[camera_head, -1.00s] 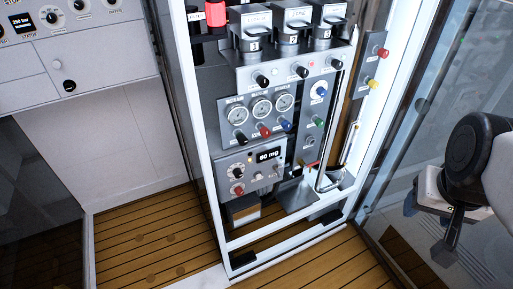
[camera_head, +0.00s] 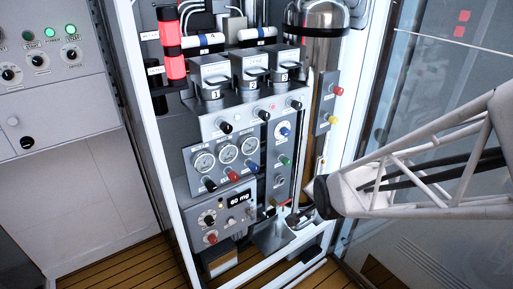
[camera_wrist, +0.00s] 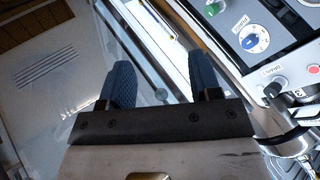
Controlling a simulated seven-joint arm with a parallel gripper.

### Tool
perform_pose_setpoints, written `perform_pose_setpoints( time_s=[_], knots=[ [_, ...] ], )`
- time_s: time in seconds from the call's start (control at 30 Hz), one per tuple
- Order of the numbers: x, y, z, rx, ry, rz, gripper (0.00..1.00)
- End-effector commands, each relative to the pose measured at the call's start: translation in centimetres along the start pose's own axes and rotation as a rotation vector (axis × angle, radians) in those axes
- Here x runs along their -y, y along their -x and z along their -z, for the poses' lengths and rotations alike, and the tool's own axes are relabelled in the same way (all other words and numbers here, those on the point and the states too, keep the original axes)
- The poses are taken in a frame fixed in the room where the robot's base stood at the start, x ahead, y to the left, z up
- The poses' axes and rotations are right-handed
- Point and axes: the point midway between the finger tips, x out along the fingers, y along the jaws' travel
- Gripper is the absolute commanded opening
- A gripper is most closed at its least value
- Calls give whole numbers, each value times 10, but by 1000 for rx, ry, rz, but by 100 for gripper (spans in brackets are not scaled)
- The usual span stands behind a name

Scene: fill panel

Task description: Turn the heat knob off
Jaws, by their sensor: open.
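Which knob is the heat knob cannot be told for sure, because the labels are too small or blurred. A black knob (camera_wrist: 273,88) with a label above it is at the right of the wrist view. It appears to be the upper right black knob (camera_head: 297,105) of the control panel (camera_head: 240,128) in the head view. My gripper (camera_wrist: 165,76) is open, its two blue fingers spread with nothing between them. It is apart from the knobs. In the head view my arm reaches in from the right, its dark end at the cabinet's lower right side.
A blue dial knob (camera_head: 284,131) and a green knob (camera_head: 284,160) sit on the right panel strip. Gauges, a "60 mg" display (camera_head: 240,199) and a yellow knob (camera_head: 332,119) are nearby. A white cabinet frame (camera_head: 161,165) borders the panel. A metal cylinder (camera_head: 312,55) stands behind.

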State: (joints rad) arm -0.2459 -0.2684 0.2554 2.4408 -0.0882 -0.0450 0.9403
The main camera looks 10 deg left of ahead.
Motion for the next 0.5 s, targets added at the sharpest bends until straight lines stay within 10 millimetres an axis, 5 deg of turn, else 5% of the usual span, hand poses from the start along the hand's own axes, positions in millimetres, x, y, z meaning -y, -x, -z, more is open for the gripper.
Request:
perform_pose_setpoints(
  time_s=[0.5],
  knots=[
    [59,-102,-77,33,-382,334,58]
  ],
)
